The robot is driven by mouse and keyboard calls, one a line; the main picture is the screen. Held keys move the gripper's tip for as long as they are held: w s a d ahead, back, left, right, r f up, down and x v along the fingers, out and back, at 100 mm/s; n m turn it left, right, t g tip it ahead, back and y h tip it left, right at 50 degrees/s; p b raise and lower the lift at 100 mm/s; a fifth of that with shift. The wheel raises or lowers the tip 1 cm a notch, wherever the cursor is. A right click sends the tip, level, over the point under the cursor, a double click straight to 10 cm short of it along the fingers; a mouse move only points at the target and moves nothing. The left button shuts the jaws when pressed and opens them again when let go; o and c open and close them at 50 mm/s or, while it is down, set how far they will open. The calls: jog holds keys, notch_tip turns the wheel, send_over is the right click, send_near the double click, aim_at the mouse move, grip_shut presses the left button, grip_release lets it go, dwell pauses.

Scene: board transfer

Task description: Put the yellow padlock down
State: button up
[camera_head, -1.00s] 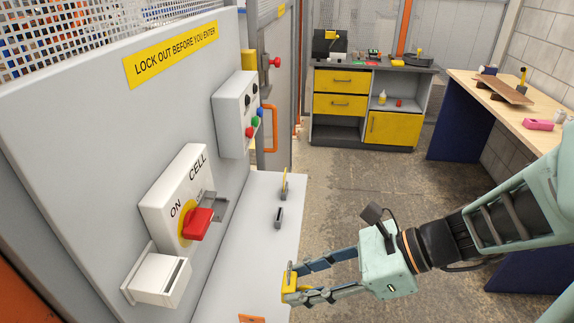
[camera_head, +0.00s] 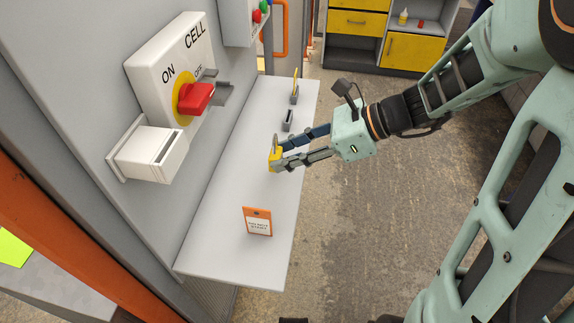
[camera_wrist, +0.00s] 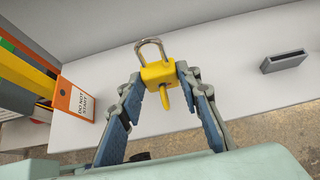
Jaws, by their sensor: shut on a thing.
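The yellow padlock (camera_head: 274,160) with its grey metal shackle is held between the fingertips of my gripper (camera_head: 279,154), over the pale shelf (camera_head: 222,225). In the wrist view the padlock (camera_wrist: 158,74) sits between the two blue-grey fingers (camera_wrist: 160,88), shackle pointing up the picture, with a yellow piece hanging below its body. I cannot tell whether the padlock touches the shelf. The fingers hide part of its sides.
An orange and white tag (camera_head: 257,222) stands on the shelf nearer the camera. A small dark slotted holder (camera_head: 288,120) and a yellow-topped piece (camera_head: 295,88) are farther along. The red switch handle (camera_head: 195,98) and white box (camera_head: 152,153) project from the panel. Shelf around the tag is clear.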

jog(key=shift+w+a+f+b, duration=0.1)
jog(key=shift+w+f+b, duration=0.15)
jog(key=shift+f+b, duration=0.6)
jog(key=shift+w+a+f+b, duration=0.1)
jog(key=shift+w+f+b, duration=0.1)
jog(key=shift+f+b, duration=0.6)
jog(key=shift+f, duration=0.45)
jog(key=shift+f+b, duration=0.1)
jog(key=shift+b, duration=0.2)
jog(key=o, duration=1.2)
jog(key=shift+c, duration=0.2)
